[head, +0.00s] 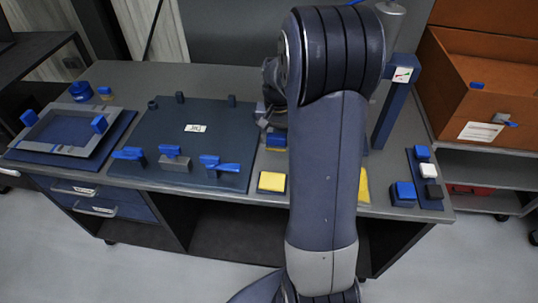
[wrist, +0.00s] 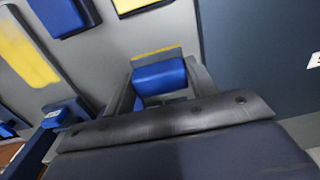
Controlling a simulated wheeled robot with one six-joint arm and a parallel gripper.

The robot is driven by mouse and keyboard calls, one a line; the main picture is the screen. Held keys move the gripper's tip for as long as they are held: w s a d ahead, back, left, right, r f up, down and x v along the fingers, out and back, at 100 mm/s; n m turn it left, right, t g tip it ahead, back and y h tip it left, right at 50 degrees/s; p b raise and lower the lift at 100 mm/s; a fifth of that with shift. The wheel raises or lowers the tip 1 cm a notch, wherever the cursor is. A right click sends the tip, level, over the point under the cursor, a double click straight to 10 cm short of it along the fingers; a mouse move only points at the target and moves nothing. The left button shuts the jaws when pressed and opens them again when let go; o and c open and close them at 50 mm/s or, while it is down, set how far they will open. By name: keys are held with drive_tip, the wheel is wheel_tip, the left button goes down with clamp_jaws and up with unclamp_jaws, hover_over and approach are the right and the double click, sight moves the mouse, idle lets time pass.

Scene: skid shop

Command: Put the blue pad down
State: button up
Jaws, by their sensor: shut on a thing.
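My gripper (wrist: 160,88) is shut on a blue pad (wrist: 161,76), which sits between its two grey fingers in the wrist view. A yellow strip (wrist: 156,53) shows just beyond the pad. In the head view my arm hides most of the gripper. I cannot tell whether the pad touches a surface.
A yellow-topped block (head: 272,182) lies at the bench's front edge. A dark board (head: 190,125) with blue clamps lies to the left, beside a grey frame (head: 75,147). A blue post (head: 393,110) stands right of my arm. A strip with several small blocks (head: 428,178) is far right.

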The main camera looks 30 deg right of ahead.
sight(276, 160)
drive_tip(key=shift+f, duration=3.15)
drive_tip(key=shift+f, duration=0.1)
drive_tip(key=o, duration=0.9)
wheel_tip(276, 160, up, 12)
drive_tip(key=shift+r, duration=0.15)
